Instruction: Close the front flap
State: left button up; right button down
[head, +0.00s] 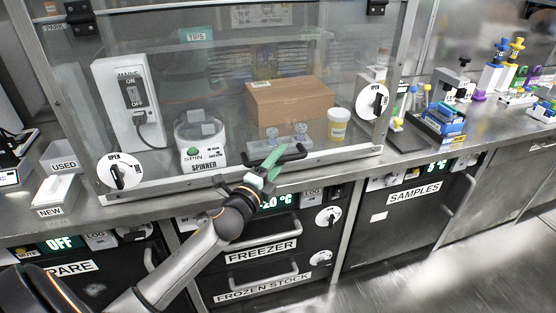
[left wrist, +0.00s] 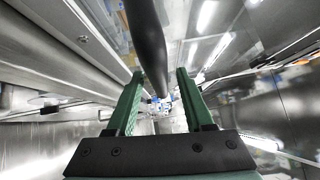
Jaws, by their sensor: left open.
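The front flap (head: 340,155) is a clear pane in a metal frame, hanging low across the front of the cabinet. I cannot tell whether its bottom edge sits flush. A black bar handle (head: 292,155) runs along its lower rail. My left gripper (head: 270,165) has green fingers and is at this handle. In the left wrist view, the dark handle bar (left wrist: 148,45) passes between the open fingers (left wrist: 158,100), which are not closed on it. White dials marked OPEN sit at the left (head: 120,171) and right (head: 374,101) of the flap. My right gripper is out of view.
Behind the pane are a cardboard box (head: 290,103), a spinner (head: 201,140), an ON/OFF device (head: 128,100) and a yellow-labelled jar (head: 339,125). Below are freezer drawers (head: 262,251) and a samples door (head: 415,215). Coloured racks (head: 440,122) stand on the right counter.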

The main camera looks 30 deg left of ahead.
pick_arm(q)
grip_shut()
dwell(0.4)
dwell(1.1)
